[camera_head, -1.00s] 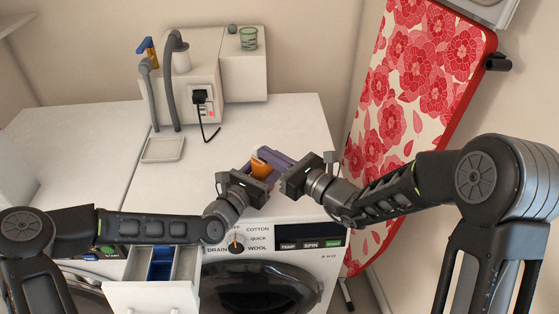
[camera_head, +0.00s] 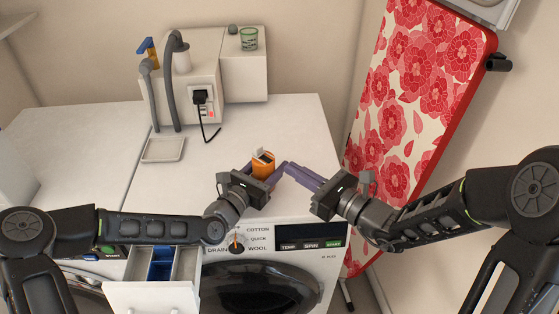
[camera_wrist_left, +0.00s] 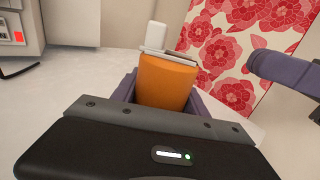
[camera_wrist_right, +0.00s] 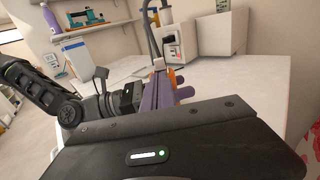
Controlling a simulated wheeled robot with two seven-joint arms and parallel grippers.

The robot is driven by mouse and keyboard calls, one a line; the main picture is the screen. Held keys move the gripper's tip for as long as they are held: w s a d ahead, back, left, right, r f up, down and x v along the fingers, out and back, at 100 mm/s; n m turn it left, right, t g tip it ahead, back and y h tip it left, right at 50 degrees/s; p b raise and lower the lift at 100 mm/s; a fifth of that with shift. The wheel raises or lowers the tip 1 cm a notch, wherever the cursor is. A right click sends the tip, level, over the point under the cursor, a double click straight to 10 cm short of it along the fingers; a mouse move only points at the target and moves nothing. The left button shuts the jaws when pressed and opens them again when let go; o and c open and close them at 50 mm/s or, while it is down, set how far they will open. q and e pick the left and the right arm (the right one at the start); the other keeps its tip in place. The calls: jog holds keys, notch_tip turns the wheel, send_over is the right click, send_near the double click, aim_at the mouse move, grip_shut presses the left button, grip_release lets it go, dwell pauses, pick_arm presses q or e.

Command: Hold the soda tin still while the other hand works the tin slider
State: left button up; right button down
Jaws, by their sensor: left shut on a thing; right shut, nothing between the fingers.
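The soda tin is an orange box (camera_head: 263,166) with a pale top, above the front part of the washing machine's white top. It also shows in the left wrist view (camera_wrist_left: 166,82), where a white slider piece (camera_wrist_left: 154,36) stands up at its top. My left gripper (camera_head: 262,178) is shut on the tin. My right gripper (camera_head: 285,166) is shut and empty, its purple fingertips just right of the tin and apart from it in the left wrist view. In the right wrist view the tin (camera_wrist_right: 179,78) is mostly hidden behind purple fingers.
An open detergent drawer (camera_head: 150,296) juts out at the front left. A soap dish (camera_head: 163,149) lies on the machine top (camera_head: 230,130). A white box with hoses and a plug (camera_head: 185,85) stands behind. A red flowered ironing board (camera_head: 420,90) leans at right.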

jog(key=v, duration=0.5)
jog(key=shift+s+d, duration=0.15)
pick_arm(q)
jog(key=o, duration=1.5)
jog(key=shift+s+a, duration=0.1)
jog(key=shift+a, duration=0.05)
jog(key=v, duration=1.1)
jog(key=shift+s+a, duration=0.2)
jog(key=shift+s, duration=0.1)
